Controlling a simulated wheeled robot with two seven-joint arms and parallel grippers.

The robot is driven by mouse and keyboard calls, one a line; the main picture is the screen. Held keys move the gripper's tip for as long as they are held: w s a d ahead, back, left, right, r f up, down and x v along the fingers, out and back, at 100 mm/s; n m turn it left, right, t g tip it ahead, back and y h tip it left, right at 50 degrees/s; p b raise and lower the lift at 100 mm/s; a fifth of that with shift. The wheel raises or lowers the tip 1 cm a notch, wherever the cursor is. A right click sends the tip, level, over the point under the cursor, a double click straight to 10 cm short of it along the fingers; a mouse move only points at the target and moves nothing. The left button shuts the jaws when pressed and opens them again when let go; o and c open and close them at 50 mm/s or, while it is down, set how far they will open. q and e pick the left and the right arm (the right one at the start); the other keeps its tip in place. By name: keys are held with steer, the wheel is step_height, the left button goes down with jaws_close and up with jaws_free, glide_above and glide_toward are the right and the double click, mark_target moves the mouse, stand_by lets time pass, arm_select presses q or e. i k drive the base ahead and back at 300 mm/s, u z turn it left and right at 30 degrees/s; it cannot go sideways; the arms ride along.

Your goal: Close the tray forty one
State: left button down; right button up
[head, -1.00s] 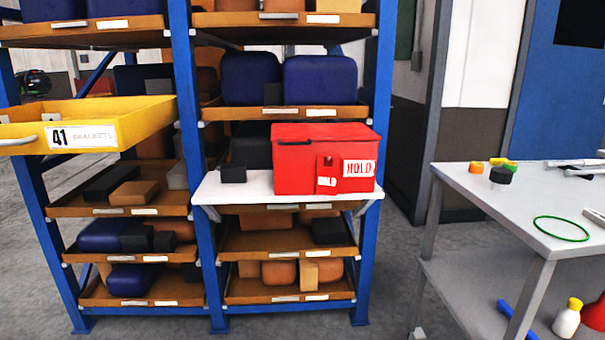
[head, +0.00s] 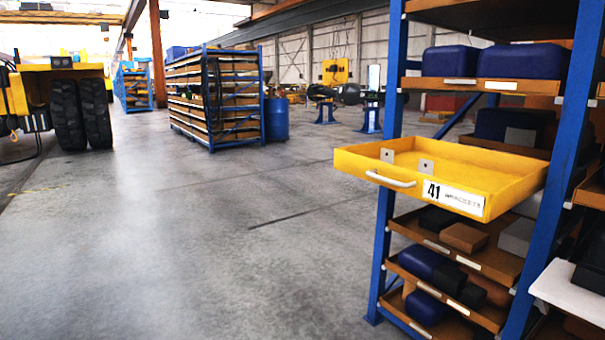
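The yellow tray forty one (head: 520,164) stands pulled out of the blue shelf rack (head: 387,150) in the right half of the head view. Its front bears a white label (head: 453,197) with the number 41 and a pale handle (head: 390,180). Two small grey brackets (head: 426,167) sit inside toward the back left. The tray's far right end is at the rack upright. Neither of my grippers shows in the view.
Brown shelves (head: 455,245) with blue and dark castings lie above and below the tray. A white ledge (head: 572,290) juts out at the lower right. Open concrete floor (head: 220,240) fills the left and middle. Another rack (head: 215,95), a blue barrel (head: 276,118) and a wheeled yellow machine (head: 75,100) stand farther back.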

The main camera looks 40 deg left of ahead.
mark_target(480, 184)
steer(key=u, duration=0.35)
steer(key=i, duration=0.95)
steer(key=z, duration=0.4)
